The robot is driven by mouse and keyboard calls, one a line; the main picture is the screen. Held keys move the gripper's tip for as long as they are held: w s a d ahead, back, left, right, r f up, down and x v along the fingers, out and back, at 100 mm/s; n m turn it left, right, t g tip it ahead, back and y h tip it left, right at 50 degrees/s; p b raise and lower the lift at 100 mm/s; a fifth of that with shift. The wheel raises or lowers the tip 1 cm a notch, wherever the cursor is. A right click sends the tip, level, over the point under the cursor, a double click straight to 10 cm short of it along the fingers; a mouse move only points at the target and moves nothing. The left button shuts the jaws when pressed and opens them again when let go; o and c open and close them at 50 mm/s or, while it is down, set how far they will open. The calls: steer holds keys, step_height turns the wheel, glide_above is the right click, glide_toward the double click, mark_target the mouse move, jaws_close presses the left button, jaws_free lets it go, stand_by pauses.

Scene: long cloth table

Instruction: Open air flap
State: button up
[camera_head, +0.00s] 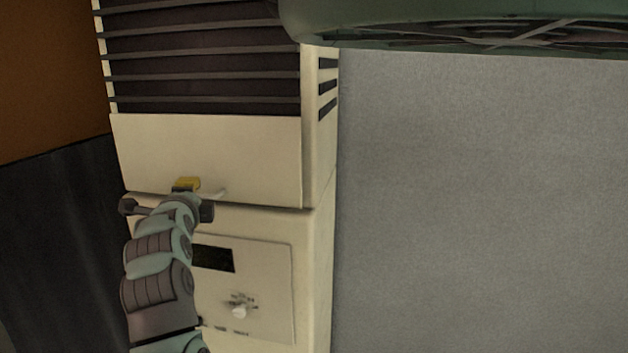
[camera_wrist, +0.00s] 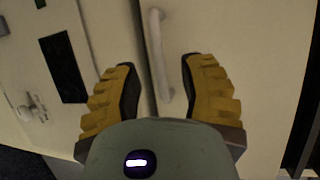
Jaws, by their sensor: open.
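The air flap (camera_head: 230,150) is a plain cream panel on the front of a tall cream unit, below its dark slatted grille. It looks shut, lying flush with the front. It fills the right side of the wrist view (camera_wrist: 250,45). A pale bar handle (camera_wrist: 160,55) sits by the seam at its lower edge; part of it also shows in the head view (camera_head: 216,193). My gripper (camera_wrist: 159,64) is open, with a yellow finger on each side of the handle. The fingers do not appear to touch the handle. In the head view my gripper (camera_head: 186,184) is partly hidden by my arm.
Below the flap is a control panel (camera_head: 265,275) with a dark window (camera_head: 213,258) and a pale knob (camera_head: 239,311). A green round object (camera_head: 460,22) overhangs at the top right. A grey wall (camera_head: 480,200) is to the right.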

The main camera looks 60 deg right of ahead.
steer(key=shift+p+x, duration=1.25)
steer(key=shift+x, duration=0.55)
steer(key=shift+c, duration=0.2)
jaws_close()
